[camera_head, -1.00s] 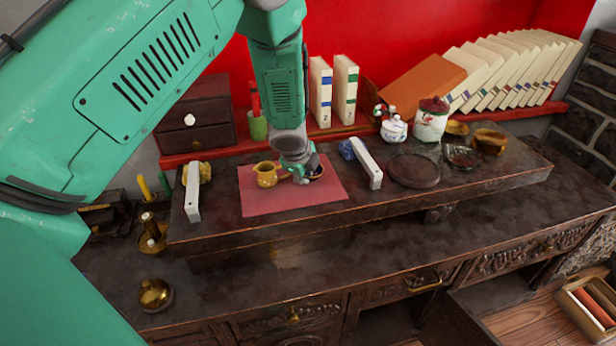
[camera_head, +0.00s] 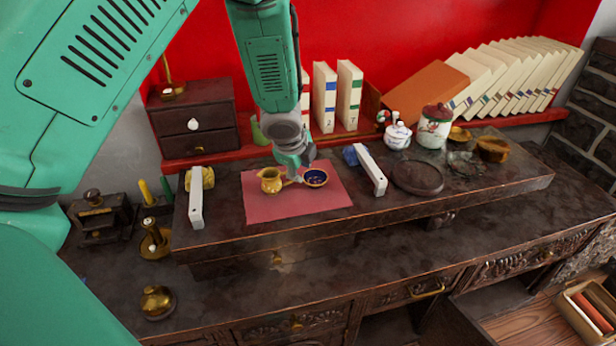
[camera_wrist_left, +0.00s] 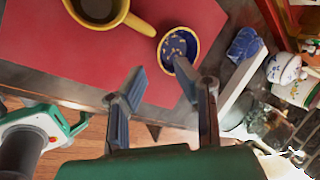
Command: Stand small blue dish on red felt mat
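The small blue dish (camera_head: 316,178), dark blue inside with a yellow rim and pale specks, sits on the right part of the red felt mat (camera_head: 262,208). It also shows in the left wrist view (camera_wrist_left: 178,45), flat on the mat (camera_wrist_left: 160,14). My left gripper (camera_head: 292,172) is just left of the dish, over the mat between it and the yellow jug. In the left wrist view its two fingers (camera_wrist_left: 160,78) are apart with nothing between them; the right fingertip overlaps the dish's near rim. Whether they touch cannot be told. My right gripper is not in view.
The yellow jug (camera_head: 270,181) stands on the mat close left of the dish. White bars (camera_head: 196,200) and (camera_head: 371,170) flank the mat. A dark round plate (camera_head: 417,178) and lidded jars (camera_head: 434,128) stand to the right. Upright books (camera_head: 325,98) stand behind.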

